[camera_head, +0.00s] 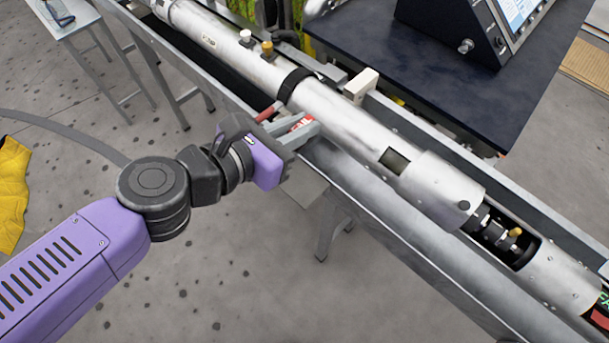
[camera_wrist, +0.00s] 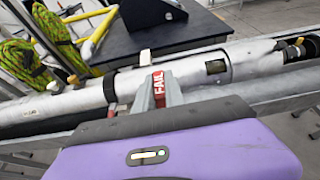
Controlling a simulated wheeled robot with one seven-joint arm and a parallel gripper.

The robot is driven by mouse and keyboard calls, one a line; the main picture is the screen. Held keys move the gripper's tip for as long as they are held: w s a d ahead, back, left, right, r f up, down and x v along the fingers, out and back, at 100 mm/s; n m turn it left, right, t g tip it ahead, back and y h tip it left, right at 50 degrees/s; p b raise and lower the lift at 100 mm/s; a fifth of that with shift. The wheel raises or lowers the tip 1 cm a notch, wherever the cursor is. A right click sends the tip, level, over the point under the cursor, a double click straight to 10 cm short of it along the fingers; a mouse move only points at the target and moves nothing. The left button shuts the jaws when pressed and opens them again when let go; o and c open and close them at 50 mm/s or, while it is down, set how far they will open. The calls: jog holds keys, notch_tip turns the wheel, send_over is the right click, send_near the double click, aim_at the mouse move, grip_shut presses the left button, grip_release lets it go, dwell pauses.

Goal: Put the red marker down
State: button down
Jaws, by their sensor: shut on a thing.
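The red marker (camera_wrist: 159,89) is a small red piece with white letters reading FAIL. It also shows in the head view (camera_head: 302,122), beside the long silver tube (camera_head: 335,122). My gripper (camera_wrist: 158,76) is shut on the marker, with a grey finger on either side of it. In the head view my gripper (camera_head: 297,124) reaches from the left to the near edge of the metal trough (camera_head: 345,187) that holds the tube. The fingers hide part of the marker. I cannot tell whether the marker touches the tube or the trough.
A black strap (camera_head: 295,84) wraps the tube, and a white block (camera_head: 361,84) stands behind it. A dark table (camera_head: 480,95) with a screen console (camera_head: 475,25) is at upper right. A small metal table (camera_head: 75,18) is at upper left. Yellow cloth (camera_head: 12,195) lies far left.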

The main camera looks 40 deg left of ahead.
aim_at(302, 182)
notch_tip(302, 182, down, 15)
jog(key=shift+f+p, duration=0.2)
jog(key=shift+p, duration=0.4)
jog(key=shift+f, duration=0.2)
jog(key=c, duration=1.4)
grip_release()
jog(key=shift+r, duration=0.1)
jog(key=shift+r, duration=0.15)
jog(key=b+v, duration=0.1)
jog(key=v, duration=1.1)
jog(key=shift+b, duration=0.4)
